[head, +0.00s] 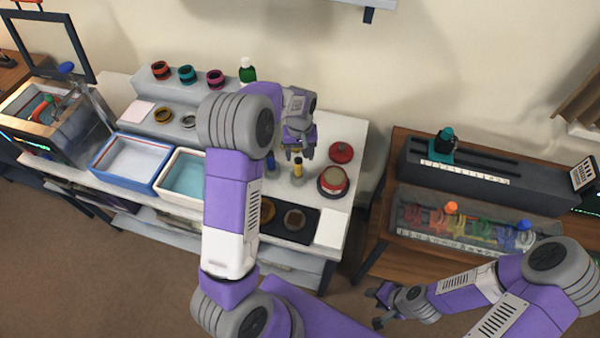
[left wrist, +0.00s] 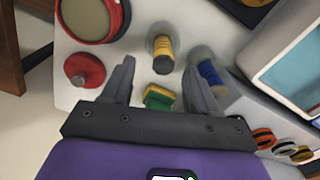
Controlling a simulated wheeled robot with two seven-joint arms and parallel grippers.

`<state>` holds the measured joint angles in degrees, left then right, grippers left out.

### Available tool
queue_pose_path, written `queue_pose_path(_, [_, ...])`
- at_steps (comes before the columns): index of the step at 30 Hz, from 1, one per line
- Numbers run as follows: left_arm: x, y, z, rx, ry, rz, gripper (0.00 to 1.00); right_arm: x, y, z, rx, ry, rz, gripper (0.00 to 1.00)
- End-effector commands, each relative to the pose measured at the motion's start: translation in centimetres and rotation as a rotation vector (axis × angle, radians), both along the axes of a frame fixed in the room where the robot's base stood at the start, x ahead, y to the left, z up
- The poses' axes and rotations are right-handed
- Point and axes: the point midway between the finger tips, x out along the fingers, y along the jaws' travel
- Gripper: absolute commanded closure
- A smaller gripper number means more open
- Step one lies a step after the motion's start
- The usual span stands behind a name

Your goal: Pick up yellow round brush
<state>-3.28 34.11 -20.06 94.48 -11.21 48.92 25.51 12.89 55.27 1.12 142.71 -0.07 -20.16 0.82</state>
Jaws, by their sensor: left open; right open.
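The yellow round brush (head: 298,168) stands upright in a pale holder on the white bench. In the left wrist view the yellow brush (left wrist: 163,47) shows a yellow wrapped body and a dark round end, between and just beyond my fingertips. My left gripper (head: 299,153) is over the bench close to the brush; in the left wrist view its two fingers (left wrist: 159,72) are apart with nothing held. A blue brush (left wrist: 209,73) stands beside the yellow one, close to one finger. My right gripper (head: 381,306) is open and empty at the lower right, away from the bench.
A red-rimmed round container (head: 333,181) and a red lid (head: 341,152) are right of the brushes. A green and yellow block (left wrist: 158,97) shows between my left fingers. A blue tray (head: 108,169) and white tray (head: 163,199) stand left. My left arm hides part of the bench.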

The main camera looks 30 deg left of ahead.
Motion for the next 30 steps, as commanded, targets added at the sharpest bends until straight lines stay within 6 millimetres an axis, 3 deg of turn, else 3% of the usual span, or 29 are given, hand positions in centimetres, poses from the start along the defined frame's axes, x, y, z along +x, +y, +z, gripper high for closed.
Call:
queue_pose_path(11, [0.0,0.3,-3.6,0.0,0.002,0.0,0.41,0.0,0.0,-0.5,0.0,-0.001,0.0,0.57])
queue_pose_path(18, [0.1,0.7,-7.1,0.0,0.002,0.0,0.41,0.0,0.0,-1.0,0.0,-0.001,0.0,0.57])
queue_pose_path(26, [0.1,0.6,-7.5,0.0,0.0,0.0,0.41,0.0,0.0,-1.0,0.0,-0.001,0.0,0.57])
queue_pose_path(30, [0.1,0.6,-7.4,0.0,0.0,0.0,0.62,0.0,0.0,-1.0,0.0,-0.001,0.0,0.57])
